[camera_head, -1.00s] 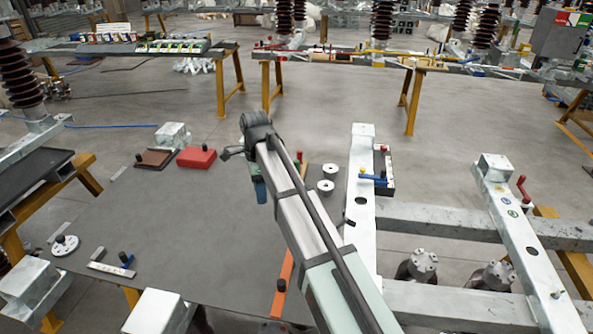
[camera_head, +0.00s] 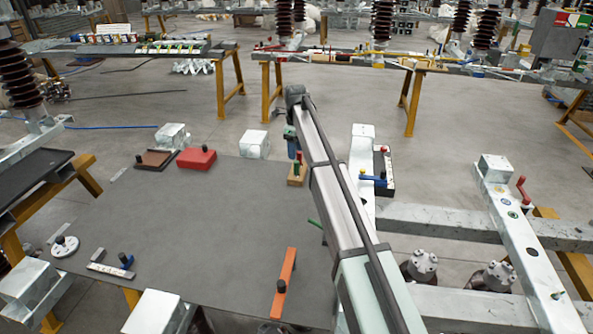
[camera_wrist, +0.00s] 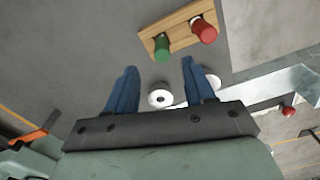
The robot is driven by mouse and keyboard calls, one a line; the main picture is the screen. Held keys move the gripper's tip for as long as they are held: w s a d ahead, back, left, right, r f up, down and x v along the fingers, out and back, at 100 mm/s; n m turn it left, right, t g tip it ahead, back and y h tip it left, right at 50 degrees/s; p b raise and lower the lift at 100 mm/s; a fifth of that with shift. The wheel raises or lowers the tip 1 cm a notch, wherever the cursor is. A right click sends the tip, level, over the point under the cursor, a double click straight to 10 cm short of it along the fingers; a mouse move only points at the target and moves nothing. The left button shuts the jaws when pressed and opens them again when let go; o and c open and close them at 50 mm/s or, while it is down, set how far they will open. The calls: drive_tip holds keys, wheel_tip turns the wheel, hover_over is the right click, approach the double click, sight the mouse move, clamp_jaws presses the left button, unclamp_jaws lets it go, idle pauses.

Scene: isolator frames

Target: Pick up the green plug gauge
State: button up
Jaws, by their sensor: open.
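The green plug gauge (camera_wrist: 162,47) stands in a light wooden block (camera_wrist: 178,40) beside a red plug gauge (camera_wrist: 204,30). In the head view the wooden block (camera_head: 295,181) sits near the far right part of the grey table, with the green plug gauge (camera_head: 297,169) on it. My gripper (camera_wrist: 159,66) has two blue fingers, spread apart with nothing between them. The green plug gauge shows just beyond the fingertips in the wrist view, between their lines. In the head view my gripper (camera_head: 293,151) hangs behind and above the block.
White round pieces (camera_wrist: 160,96) lie below the fingers in the wrist view. A red box (camera_head: 197,158) and an orange bar (camera_head: 284,283) lie on the table. The table's middle is clear.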

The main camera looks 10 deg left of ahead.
sight(296, 161)
drive_tip(key=shift+w+d+f, duration=0.1)
drive_tip(key=shift+f, duration=4.3)
drive_tip(key=shift+c, duration=0.2)
clamp_jaws()
